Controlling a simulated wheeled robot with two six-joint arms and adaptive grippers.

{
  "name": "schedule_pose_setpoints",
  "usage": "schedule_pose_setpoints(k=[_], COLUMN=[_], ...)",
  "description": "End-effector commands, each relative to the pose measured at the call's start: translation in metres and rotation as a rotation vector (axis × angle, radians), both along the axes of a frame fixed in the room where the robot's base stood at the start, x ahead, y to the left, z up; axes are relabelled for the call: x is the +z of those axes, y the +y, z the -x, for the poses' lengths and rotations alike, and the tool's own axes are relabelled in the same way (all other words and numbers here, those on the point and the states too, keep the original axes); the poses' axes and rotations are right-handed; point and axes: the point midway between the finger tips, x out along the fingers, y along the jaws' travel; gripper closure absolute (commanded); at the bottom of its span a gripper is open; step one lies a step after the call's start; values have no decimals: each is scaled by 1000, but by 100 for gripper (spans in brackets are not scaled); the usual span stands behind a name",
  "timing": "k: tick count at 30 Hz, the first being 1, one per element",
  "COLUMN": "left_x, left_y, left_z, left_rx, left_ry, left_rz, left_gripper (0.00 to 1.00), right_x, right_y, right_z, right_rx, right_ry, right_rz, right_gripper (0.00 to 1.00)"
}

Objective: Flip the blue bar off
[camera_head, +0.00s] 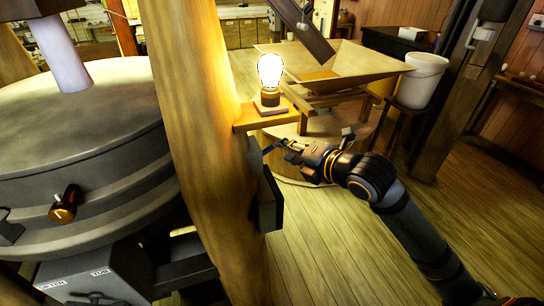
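A small blue bar (269,149) sticks out at the top of a dark box (267,200) fixed to the right side of the thick wooden post (205,120). My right gripper (287,150) reaches in from the right, with its fingertips close beside the blue bar. I cannot tell whether they touch it, or whether the fingers are open or shut. A bulb (270,72) on a small wooden shelf (262,117) above the bar is lit. My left gripper is not in view.
A large grey round mill housing (85,150) with a copper-coloured knob (64,205) stands left of the post. A wooden hopper (345,65) stands behind my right gripper, and a white bucket (422,80) on a stool is to its right. The plank floor (350,255) at the front is clear.

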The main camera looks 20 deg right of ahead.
Motion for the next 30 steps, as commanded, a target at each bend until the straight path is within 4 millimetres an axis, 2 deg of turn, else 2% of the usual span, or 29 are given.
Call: schedule_pose_setpoints(k=[2, 7, 18, 29, 30], left_x=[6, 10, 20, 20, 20], left_y=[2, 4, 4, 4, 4], left_z=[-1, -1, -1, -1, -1], left_rx=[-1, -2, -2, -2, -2], left_ry=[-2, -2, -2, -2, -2], left_rz=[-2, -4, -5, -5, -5], left_gripper=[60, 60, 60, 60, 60], right_x=[3, -3, -20, -23, -23], right_y=[3, 11, 23, 25, 25], right_z=[-5, -17, -55, -60, -60], right_rx=[-1, 7, 5, 6, 6], right_ry=[-1, 6, 6, 4, 4], right_rz=[-10, -12, -5, -1, -1], right_gripper=[63, 63, 63, 63, 69])
